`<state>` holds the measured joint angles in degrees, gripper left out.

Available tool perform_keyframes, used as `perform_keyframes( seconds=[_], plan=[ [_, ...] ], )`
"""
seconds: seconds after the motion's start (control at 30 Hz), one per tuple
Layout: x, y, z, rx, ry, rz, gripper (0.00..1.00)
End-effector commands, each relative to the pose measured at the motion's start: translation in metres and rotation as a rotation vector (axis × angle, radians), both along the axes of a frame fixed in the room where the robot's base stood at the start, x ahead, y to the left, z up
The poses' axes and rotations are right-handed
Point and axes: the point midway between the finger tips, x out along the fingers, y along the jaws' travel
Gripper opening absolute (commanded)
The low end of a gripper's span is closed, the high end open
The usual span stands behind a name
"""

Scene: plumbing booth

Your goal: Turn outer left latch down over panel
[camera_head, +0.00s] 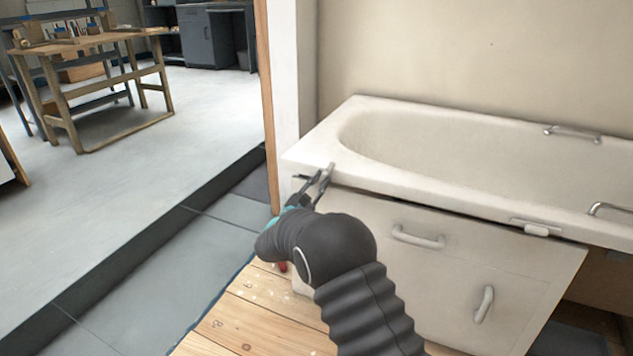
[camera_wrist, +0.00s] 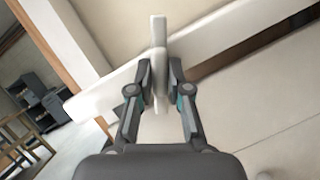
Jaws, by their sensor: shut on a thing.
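The white bath panel (camera_head: 440,262) stands below the bath rim, with two handles on its face. The outer left latch, a pale bar (camera_wrist: 159,50), sits between the fingers of my gripper (camera_wrist: 160,85) in the wrist view. The bar crosses the line of the bath rim and sticks out beyond the fingertips. In the head view my gripper (camera_head: 318,184) is at the left end of the rim, at the panel's upper left corner. Its fingers are shut on the latch.
The white bathtub (camera_head: 430,150) fills the right side, with a metal grab bar on its far rim. Another white latch (camera_head: 537,230) lies level under the front rim at right. A wooden post (camera_head: 268,110) stands left of the tub. Wooden boards (camera_head: 250,318) lie below.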

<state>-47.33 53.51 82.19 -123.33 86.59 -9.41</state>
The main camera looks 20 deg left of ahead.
Motion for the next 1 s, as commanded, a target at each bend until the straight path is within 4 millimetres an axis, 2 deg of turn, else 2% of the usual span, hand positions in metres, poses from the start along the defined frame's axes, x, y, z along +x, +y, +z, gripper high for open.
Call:
perform_keyframes(
  seconds=[0.2,0.5,1.0],
  plan=[
    [0.0004,-0.0037,0.0013,-0.168,0.012,-0.007,0.00],
    [0.0002,-0.0033,0.0014,-0.316,0.024,-0.004,0.00],
    [0.0002,-0.0025,0.0017,-0.366,0.027,-0.003,0.00]
  ],
)
